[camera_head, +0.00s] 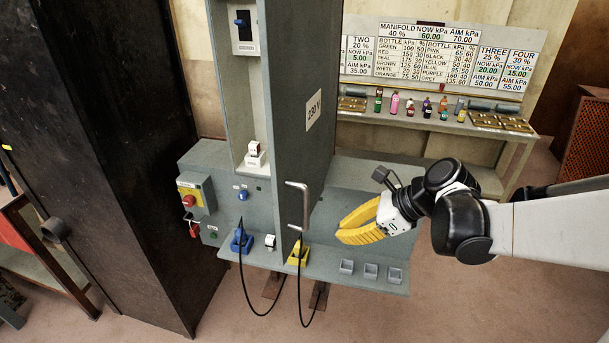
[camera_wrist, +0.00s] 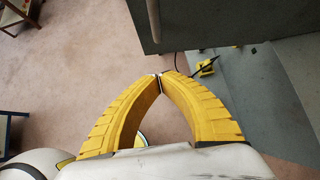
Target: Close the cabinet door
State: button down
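The cabinet door (camera_head: 305,95) is a tall grey panel with a "230 V" label. It stands swung open, jutting out from the grey cabinet (camera_head: 228,85), whose inside shows to its left. A metal bar handle (camera_head: 304,208) sits low near the door's edge. My gripper (camera_head: 342,231) has yellow fingers and is right of the handle in the head view, apart from it. In the wrist view the fingertips (camera_wrist: 160,77) meet with nothing between them. The door (camera_wrist: 210,22) and its handle (camera_wrist: 153,20) show just beyond the tips.
A grey ledge below the cabinet holds a blue socket (camera_head: 242,241), a yellow socket (camera_head: 298,255) with black cables hanging in loops, and small grey cups (camera_head: 371,271). A dark cabinet (camera_head: 125,150) stands at left. A bench with bottles (camera_head: 440,125) is behind.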

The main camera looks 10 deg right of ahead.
jog(key=b, duration=0.3)
send_near(289, 241)
jog(key=shift+m, duration=0.4)
jog(key=x, duration=0.4)
jog(key=d+f+x, duration=0.1)
jog(key=shift+w+a+f, duration=0.1)
jog(key=shift+a+f, duration=0.15)
jog(key=shift+w+a, duration=0.3)
jog(key=shift+a, duration=0.3)
jog(key=shift+a, duration=0.1)
